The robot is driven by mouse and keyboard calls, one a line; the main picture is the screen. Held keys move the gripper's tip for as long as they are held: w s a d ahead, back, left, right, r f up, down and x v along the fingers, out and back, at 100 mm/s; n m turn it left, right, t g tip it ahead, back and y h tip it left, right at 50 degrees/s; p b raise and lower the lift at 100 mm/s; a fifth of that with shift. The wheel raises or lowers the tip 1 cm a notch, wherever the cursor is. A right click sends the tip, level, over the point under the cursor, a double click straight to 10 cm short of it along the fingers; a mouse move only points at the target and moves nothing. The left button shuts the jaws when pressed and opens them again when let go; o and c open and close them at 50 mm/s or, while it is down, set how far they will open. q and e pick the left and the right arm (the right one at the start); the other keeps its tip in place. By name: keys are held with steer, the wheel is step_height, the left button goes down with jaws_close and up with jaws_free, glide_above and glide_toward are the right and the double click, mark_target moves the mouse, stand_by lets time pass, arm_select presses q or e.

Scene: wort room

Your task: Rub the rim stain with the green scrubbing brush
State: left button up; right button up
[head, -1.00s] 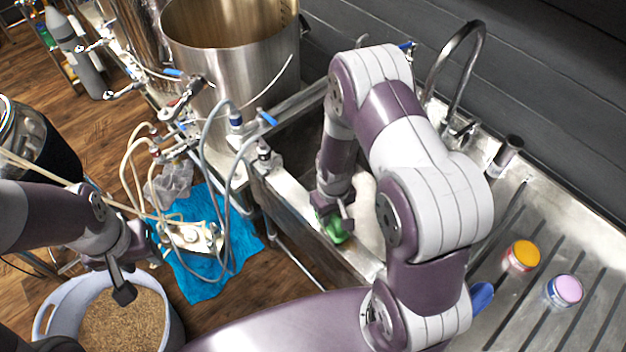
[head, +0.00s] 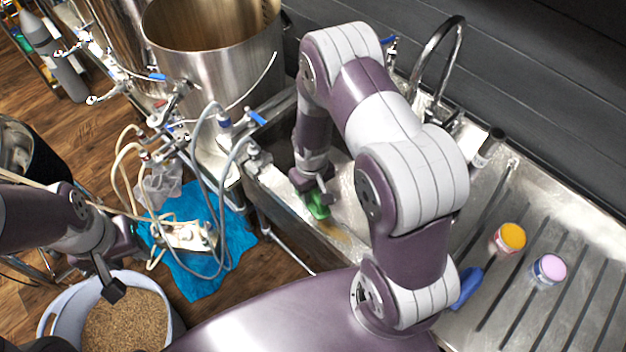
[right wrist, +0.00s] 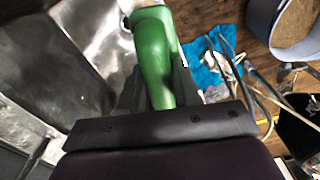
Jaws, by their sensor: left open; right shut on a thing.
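The green scrubbing brush (head: 317,205) is in my right gripper (head: 314,190), at the front rim of the steel sink (head: 272,204). The right wrist view shows its green body (right wrist: 154,55) between the fingers, with a pale end at the top. Whether the brush touches the rim I cannot tell. A faint brownish patch, which looks like the rim stain (head: 345,234), shows on the rim just nearer to me than the brush. My left gripper (head: 126,268) is open and empty above the grain bucket.
My right arm covers part of the sink. A blue-handled thing (head: 467,287), an orange-lidded jar (head: 509,238) and a pink-lidded jar (head: 549,269) are on the drainboard (head: 575,310). A large steel pot (head: 215,75), hoses and a grain bucket (head: 53,300) are at left.

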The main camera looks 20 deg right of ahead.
steer(key=shift+w+r+p, duration=0.2)
steer(key=shift+r+p, duration=0.35)
steer(key=shift+r, duration=0.7)
steer(key=shift+s+r+p, duration=0.15)
steer(key=shift+r+p, duration=0.05)
steer(key=shift+p, duration=0.15)
steer(key=shift+f, duration=0.1)
